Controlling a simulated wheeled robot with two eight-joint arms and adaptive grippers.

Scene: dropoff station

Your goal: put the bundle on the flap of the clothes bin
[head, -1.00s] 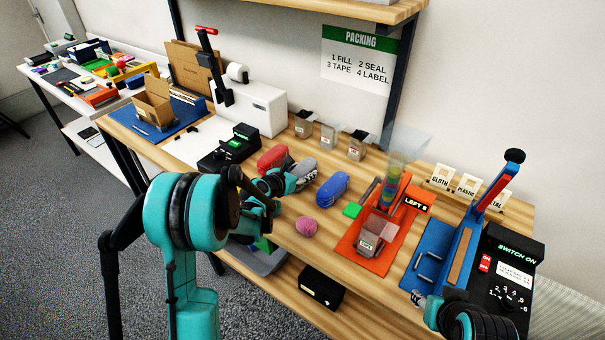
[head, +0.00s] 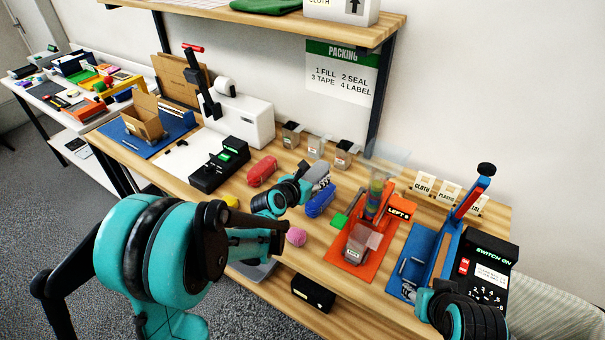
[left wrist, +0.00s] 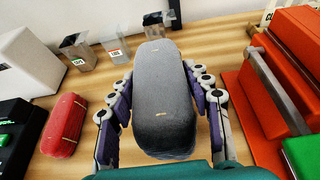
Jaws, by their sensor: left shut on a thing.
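My left gripper (head: 310,182) is shut on a grey bundle (head: 318,172). In the left wrist view the grey bundle (left wrist: 160,95) lies lengthwise between the two fingers (left wrist: 161,112), above the wooden table. In the head view it overlaps the blue bundle (head: 320,202), which lies on the table. A red bundle (head: 262,171) lies to the left; it also shows in the left wrist view (left wrist: 64,125). My right gripper (head: 425,300) is low at the right, and its jaws do not show clearly. I cannot make out a clothes bin with a flap.
Small labelled containers (head: 316,146) stand along the back. A pink ball (head: 296,237) lies near the front edge. An orange tray (head: 346,262) and a blue lever device (head: 410,264) stand to the right. A sign reading CLOTH (head: 423,186) is behind them.

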